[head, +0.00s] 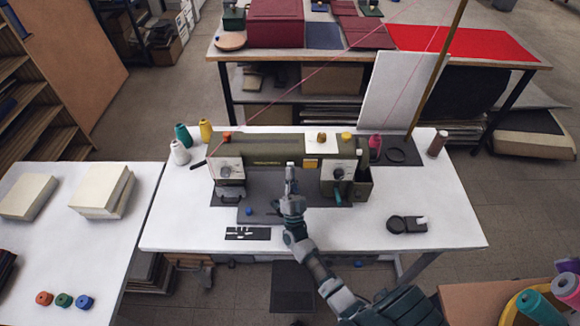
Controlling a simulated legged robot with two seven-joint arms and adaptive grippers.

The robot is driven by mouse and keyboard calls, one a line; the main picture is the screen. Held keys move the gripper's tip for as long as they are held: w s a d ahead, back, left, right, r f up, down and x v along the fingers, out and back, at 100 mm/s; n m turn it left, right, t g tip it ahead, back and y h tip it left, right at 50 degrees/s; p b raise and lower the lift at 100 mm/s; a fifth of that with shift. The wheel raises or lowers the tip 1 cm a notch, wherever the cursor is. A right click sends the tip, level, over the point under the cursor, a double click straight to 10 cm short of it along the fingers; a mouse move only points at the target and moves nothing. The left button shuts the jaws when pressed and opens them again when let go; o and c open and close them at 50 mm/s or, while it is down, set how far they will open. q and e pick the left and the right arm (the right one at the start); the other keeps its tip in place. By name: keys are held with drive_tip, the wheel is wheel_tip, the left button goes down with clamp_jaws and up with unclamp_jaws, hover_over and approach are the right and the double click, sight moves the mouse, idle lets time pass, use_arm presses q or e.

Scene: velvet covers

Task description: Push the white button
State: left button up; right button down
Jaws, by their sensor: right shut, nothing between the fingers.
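A green sewing machine (265,148) stands on the white table (440,210). My right gripper (290,172) is shut and empty, pointing away from me at the middle of the machine's front. A small pale spot (290,163) shows at its fingertips; I cannot tell whether this is a white button or part of the fingers, or whether they touch it. A white block with a small round knob (321,138) sits on the machine's top, right of the gripper. My left gripper is not in view.
Thread spools (183,135) stand at the table's back left. A black tape-like object (407,224) lies at right and a dark plate (248,233) at front left. A tilted pole (437,65) rises behind. The table's front right is mostly clear.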

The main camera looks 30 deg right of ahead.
drive_tip(key=shift+w+d, duration=0.1)
idle(0.4)
drive_tip(key=shift+w, duration=0.15)
drive_tip(key=shift+s+a, duration=0.3)
drive_tip(key=shift+s, duration=0.3)
